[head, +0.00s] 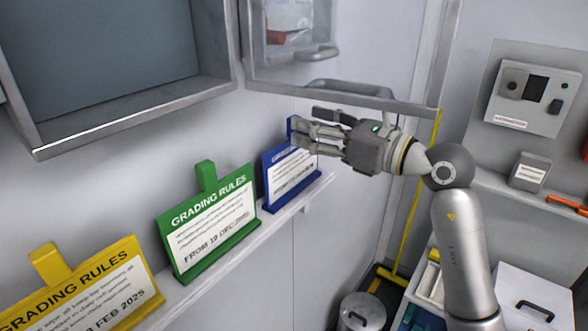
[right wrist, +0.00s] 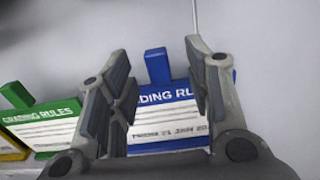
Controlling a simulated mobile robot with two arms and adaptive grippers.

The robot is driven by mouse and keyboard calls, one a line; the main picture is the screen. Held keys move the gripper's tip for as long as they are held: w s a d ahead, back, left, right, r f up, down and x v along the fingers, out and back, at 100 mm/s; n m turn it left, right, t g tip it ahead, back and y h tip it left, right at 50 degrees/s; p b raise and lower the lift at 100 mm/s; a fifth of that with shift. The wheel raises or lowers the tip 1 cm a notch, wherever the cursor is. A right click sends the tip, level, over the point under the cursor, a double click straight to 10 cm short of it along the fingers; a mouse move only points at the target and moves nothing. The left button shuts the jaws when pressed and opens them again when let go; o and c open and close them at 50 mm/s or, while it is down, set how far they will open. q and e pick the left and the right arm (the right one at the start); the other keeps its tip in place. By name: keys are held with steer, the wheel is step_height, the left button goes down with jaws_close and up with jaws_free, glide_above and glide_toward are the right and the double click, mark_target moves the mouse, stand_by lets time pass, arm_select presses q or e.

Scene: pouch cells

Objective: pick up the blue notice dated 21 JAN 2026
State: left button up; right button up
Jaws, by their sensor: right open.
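The blue notice (head: 288,176) stands on a narrow wall ledge, right of the green one, its upper part partly behind my right gripper (head: 304,130). In the right wrist view the blue notice (right wrist: 170,112) reads partly "DING RU" and a date that looks like 21 JAN 20, the rest hidden by a finger. Its blue top tab (right wrist: 158,66) shows between the fingers of my right gripper (right wrist: 160,85). The right gripper is open, with no contact with the tab visible. My left gripper is not in view.
A green notice (head: 212,222) dated 19 DEC and a yellow notice (head: 90,295) dated FEB 2025 stand left on the same ledge (head: 240,245). An open wall cabinet (head: 140,120) hangs above. A clear cabinet door with a handle (head: 345,90) is close above the right gripper.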

steer(key=p+x, duration=0.2)
steer(key=x, duration=0.1)
steer(key=shift+a+r, duration=0.2)
steer(key=shift+a, duration=0.15)
steer(key=shift+w+a+f, duration=0.15)
steer(key=shift+w+a, duration=0.15)
steer(key=shift+a, duration=0.15)
steer(key=shift+d, duration=0.2)
steer(key=shift+c, duration=1.1)
jaws_close()
